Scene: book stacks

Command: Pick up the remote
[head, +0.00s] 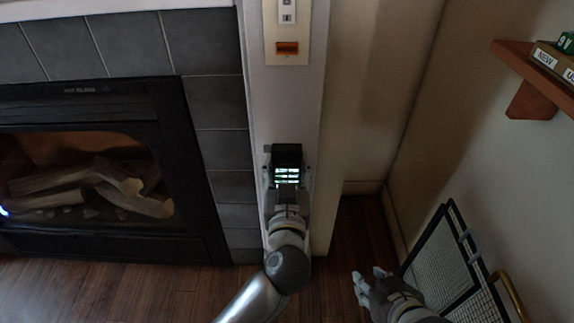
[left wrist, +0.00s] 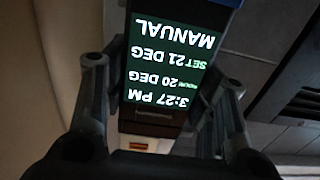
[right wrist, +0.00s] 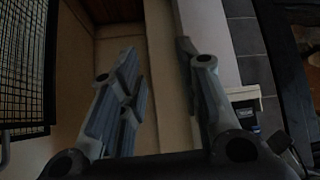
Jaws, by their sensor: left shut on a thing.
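The remote (head: 287,158) is a dark box with a lit screen, in front of the narrow white wall post in the head view. In the left wrist view, the remote (left wrist: 165,75) fills the middle, its screen text upside down: 3:27 PM, 20 DEG, SET 21 DEG, MANUAL. My left gripper (head: 288,178) is shut on the remote, with one finger on each side. I cannot tell whether the remote touches the wall. My right gripper (head: 371,282) is open and empty, low at the right; its spread fingers (right wrist: 160,95) show in the right wrist view.
A fireplace (head: 90,180) with logs and grey tiles is at the left. A wall plate with an orange switch (head: 288,48) is above the remote. A black mesh screen (head: 440,258) stands near my right gripper. A wooden shelf (head: 525,75) juts out at the upper right.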

